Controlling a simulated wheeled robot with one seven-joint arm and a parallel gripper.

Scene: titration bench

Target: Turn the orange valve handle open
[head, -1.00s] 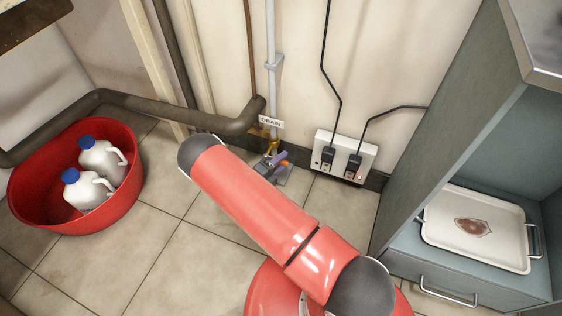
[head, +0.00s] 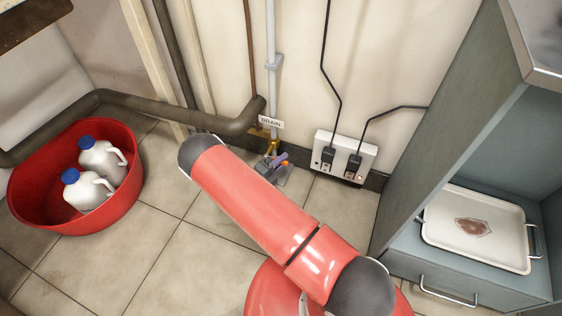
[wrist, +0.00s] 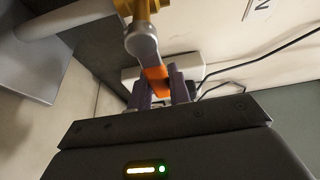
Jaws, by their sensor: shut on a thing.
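The orange valve handle (wrist: 156,80) shows in the wrist view between the two purple-grey fingers of my gripper (wrist: 160,90). My gripper is shut on the handle. The handle joins a grey valve end (wrist: 142,45) below a brass fitting (wrist: 142,10). In the head view a small orange part of the handle (head: 285,164) shows beside my gripper (head: 277,160), near the floor under the brass fitting (head: 271,147). My red arm hides part of the gripper and valve there.
A DRAIN label (head: 271,122) is on the wall above the valve. A white socket box (head: 345,157) with black cables is to the right. A red tub (head: 125,205) with two white jugs stands left. A grey cabinet (head: 450,265) holds a white tray (head: 478,262).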

